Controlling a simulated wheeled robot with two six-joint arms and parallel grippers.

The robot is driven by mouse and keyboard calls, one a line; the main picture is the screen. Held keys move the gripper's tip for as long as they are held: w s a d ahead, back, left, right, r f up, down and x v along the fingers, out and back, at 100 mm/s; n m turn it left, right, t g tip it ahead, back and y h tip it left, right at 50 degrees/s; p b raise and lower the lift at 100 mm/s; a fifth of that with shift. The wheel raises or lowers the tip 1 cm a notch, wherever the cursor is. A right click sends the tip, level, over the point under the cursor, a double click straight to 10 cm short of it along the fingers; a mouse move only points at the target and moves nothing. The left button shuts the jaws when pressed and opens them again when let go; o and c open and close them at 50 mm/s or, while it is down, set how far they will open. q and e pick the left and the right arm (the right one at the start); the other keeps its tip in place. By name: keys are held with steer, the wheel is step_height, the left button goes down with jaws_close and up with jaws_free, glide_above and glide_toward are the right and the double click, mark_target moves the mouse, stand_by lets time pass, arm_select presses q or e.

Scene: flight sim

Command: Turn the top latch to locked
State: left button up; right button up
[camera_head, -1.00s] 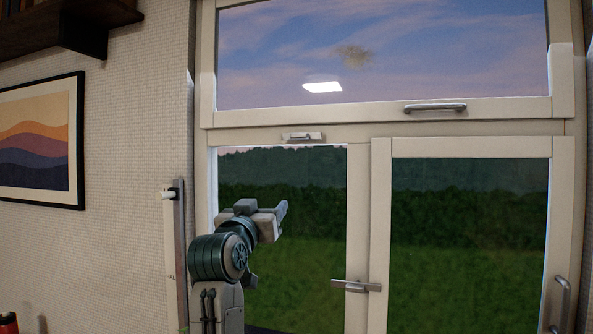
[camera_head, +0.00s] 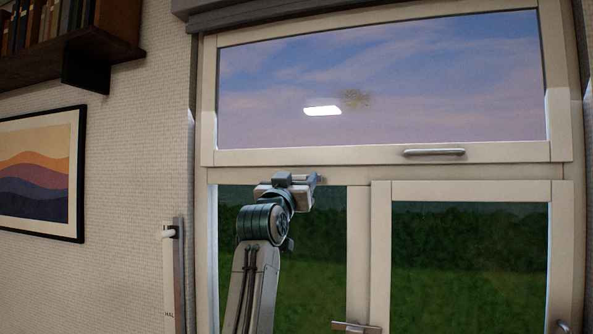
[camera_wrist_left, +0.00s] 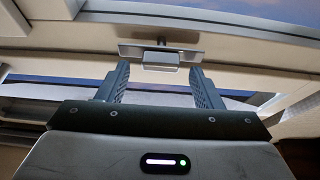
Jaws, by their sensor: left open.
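The top latch shows in the left wrist view (camera_wrist_left: 161,54) as a small metal plate with a block-like lever in its middle, mounted on the window frame. Its long side runs left to right. My left gripper (camera_wrist_left: 160,80) is open, with its two fingers apart on either side of and just short of the lever; nothing is between them. In the head view my left gripper (camera_head: 312,187) is up at the crossbar under the upper pane and hides most of the latch. I cannot tell whether the fingers touch it. My right gripper is not in view.
A second latch (camera_head: 355,326) sits low on the middle upright. A bar handle (camera_head: 435,152) is on the upper pane's frame (camera_head: 300,155). A pole (camera_head: 173,280) hangs on the wall at left, near a framed picture (camera_head: 40,170) and a bookshelf (camera_head: 75,50).

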arm_select(q)
steer(key=shift+w+d+r, duration=0.1)
steer(key=shift+w+r, duration=0.05)
steer(key=shift+w, duration=0.3)
steer(key=shift+c, duration=0.2)
